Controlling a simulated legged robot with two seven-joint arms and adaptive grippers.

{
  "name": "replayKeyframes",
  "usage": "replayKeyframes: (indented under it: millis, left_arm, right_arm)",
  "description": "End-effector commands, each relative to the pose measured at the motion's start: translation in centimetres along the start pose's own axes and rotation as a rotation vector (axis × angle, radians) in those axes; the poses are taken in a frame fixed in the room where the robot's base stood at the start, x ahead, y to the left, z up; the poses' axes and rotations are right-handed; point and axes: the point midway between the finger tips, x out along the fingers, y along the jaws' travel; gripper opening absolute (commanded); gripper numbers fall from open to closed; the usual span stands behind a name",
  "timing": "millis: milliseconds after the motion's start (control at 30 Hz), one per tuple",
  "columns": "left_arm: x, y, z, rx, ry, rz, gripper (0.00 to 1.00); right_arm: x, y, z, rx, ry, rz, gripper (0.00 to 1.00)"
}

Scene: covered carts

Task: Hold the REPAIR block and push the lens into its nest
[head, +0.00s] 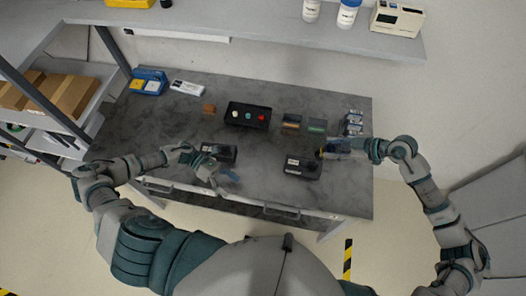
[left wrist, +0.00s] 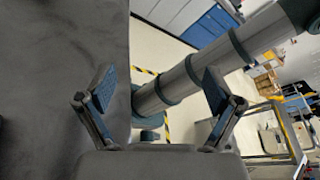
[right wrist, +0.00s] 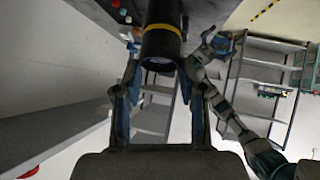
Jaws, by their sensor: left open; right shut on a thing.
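My right gripper (right wrist: 160,85) is shut on the lens (right wrist: 161,45), a dark cylinder with a yellow ring. In the head view the right gripper (head: 334,150) holds it just right of a black block (head: 302,167) with a white label. A second black block (head: 222,152) with a pale label lies further left. The labels are too small to read, so I cannot tell which is the REPAIR block. My left gripper (head: 222,168) is open and empty, close by the left block; in the left wrist view (left wrist: 160,92) nothing is between its fingers. I cannot make out the nest.
A blue bin (head: 149,80) and small boxes stand at the back left. A shelf (head: 270,30) overhangs the rear. The table's front edge is close.

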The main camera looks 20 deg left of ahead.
Motion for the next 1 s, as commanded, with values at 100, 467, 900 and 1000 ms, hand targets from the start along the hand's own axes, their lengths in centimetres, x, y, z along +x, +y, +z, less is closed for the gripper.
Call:
replayKeyframes:
  millis: [100,467,900,1000]
  left_arm:
    - [1.5,5.3,4.7,0.234,-0.010,0.113,0.92]
    - [3.2,13.0,11.0,0.525,0.024,0.322,0.92]
    - [10.2,15.5,11.5,0.528,0.026,0.325,0.92]
    - [11.8,16.0,11.6,0.529,0.027,0.325,0.92]
  right_arm:
    - [0.1,0.0,-0.1,-0.001,0.000,0.000,0.00]
    - [0.0,-0.1,-0.1,-0.002,0.001,0.001,0.00]
    - [0.0,0.0,-0.1,-0.001,0.001,0.001,0.00]
    - [0.0,0.0,-0.1,-0.002,0.001,0.001,0.00]
